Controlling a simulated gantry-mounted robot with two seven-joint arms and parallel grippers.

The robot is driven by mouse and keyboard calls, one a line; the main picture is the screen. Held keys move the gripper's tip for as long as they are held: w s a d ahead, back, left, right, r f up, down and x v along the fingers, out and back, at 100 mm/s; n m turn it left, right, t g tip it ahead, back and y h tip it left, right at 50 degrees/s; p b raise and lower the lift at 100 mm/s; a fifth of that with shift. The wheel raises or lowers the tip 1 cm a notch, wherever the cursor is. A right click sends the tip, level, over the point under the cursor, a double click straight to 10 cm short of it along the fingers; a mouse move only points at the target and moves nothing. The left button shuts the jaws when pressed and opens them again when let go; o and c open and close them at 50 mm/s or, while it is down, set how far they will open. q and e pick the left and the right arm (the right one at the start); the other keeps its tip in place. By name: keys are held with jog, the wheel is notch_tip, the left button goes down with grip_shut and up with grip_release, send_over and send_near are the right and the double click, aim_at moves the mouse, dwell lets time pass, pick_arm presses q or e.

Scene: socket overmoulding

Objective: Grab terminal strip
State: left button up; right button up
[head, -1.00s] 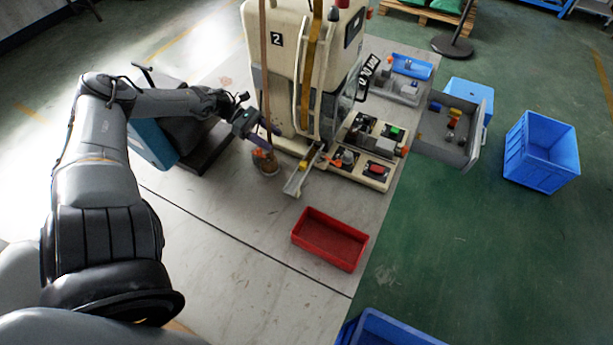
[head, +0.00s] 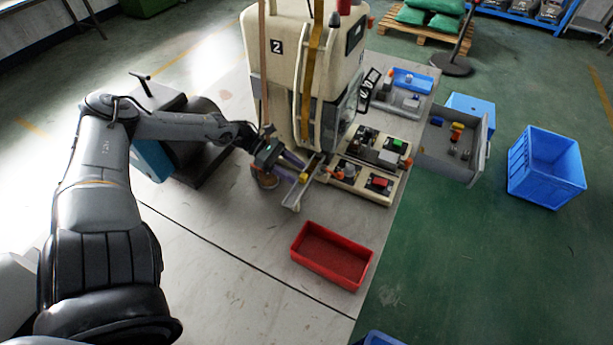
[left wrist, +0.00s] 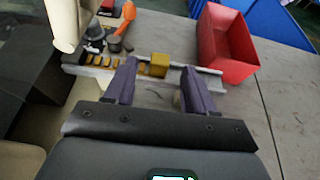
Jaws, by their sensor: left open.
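A silvery rail (head: 296,196) sticks out from the front of the moulding machine. In the left wrist view the rail (left wrist: 208,79) carries a row of small yellow pieces (left wrist: 104,61), which looks like the terminal strip, with a yellow block (left wrist: 159,61) near its end. The yellow block also shows in the head view (head: 304,177). My left gripper (head: 298,168) is at the rail with its purple fingers apart. In the left wrist view the open fingers (left wrist: 159,70) stand either side of the yellow block, with nothing gripped. Whether they touch the rail is unclear. My right gripper is not in view.
The machine (head: 290,80) rises just behind the rail. A fixture plate (head: 370,165) with black, red and green parts is to its right. A red bin (head: 332,255) is in front, with free table around it. A grey tray (head: 455,150) and blue crate (head: 545,168) are farther right.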

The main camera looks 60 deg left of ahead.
pick_arm(q)
jog(key=shift+x, duration=0.8)
grip_shut()
jog(key=shift+r, duration=0.1)
